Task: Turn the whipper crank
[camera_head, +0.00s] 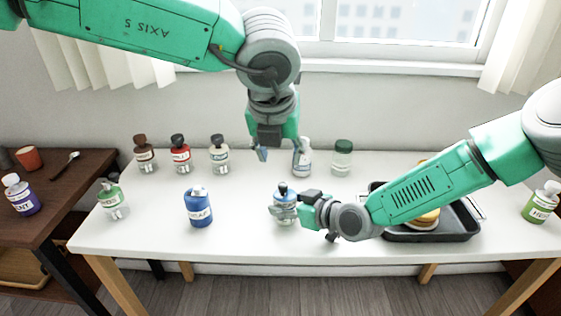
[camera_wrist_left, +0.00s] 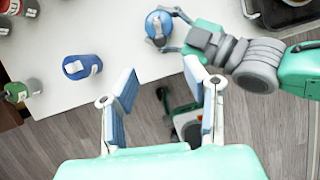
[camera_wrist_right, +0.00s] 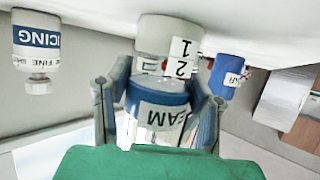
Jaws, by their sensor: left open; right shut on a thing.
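A small white and blue container (camera_head: 284,194), which may be the whipper, stands near the middle of the white table. My right gripper (camera_head: 288,210) is shut around its body. My left gripper (camera_head: 279,153) is open and empty, above and behind the container. Its spread fingers show in the left wrist view (camera_wrist_left: 160,75).
A blue jar (camera_head: 198,209) stands to the left of the held container. Several bottles line the table's back, including a white icing bottle (camera_head: 303,160) and a green-capped jar (camera_head: 342,158). A dark tray (camera_head: 440,237) lies under my right arm. The table's front middle is clear.

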